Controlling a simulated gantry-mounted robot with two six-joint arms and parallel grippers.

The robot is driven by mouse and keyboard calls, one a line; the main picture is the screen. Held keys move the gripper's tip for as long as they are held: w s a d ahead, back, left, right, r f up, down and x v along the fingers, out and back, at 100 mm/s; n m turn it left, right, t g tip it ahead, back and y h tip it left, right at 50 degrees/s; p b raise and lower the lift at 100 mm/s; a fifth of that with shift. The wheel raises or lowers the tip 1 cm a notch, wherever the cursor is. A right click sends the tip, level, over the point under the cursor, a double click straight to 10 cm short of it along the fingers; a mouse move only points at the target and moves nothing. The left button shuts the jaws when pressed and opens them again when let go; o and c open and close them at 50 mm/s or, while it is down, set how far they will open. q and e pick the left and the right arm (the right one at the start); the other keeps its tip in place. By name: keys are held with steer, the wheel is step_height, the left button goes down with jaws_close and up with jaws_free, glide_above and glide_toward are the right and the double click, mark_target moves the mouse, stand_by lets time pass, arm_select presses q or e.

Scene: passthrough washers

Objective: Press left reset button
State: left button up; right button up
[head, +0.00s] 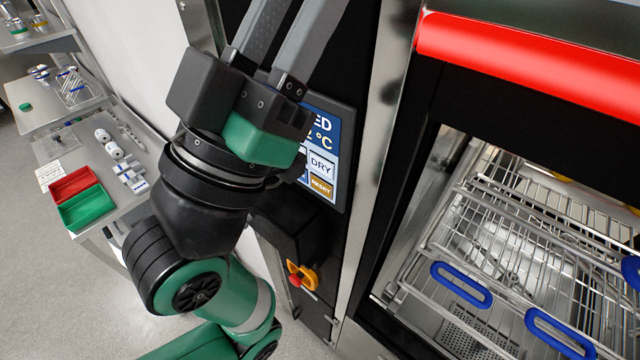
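An orange button marked RESET (320,187) shows in the lower right of a blue touch screen (331,141) on the machine's dark front column. My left gripper (289,22) is in front of this column, above and to the left of the button in the picture. Its two fingers run up past the top edge, so their tips are hidden and I cannot tell whether they are open or shut. The gripper's body covers the left part of the screen. No contact with the button shows. My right gripper is out of view.
A red-and-orange knob (302,276) sits below the screen. At right, an open washer chamber holds a wire rack (500,215) with blue handles, under a glowing red bar (520,55). At left, a bench carries red (72,184) and green (86,208) bins.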

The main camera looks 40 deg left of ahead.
arm_select(q)
jaws_close()
stand_by(1.4)
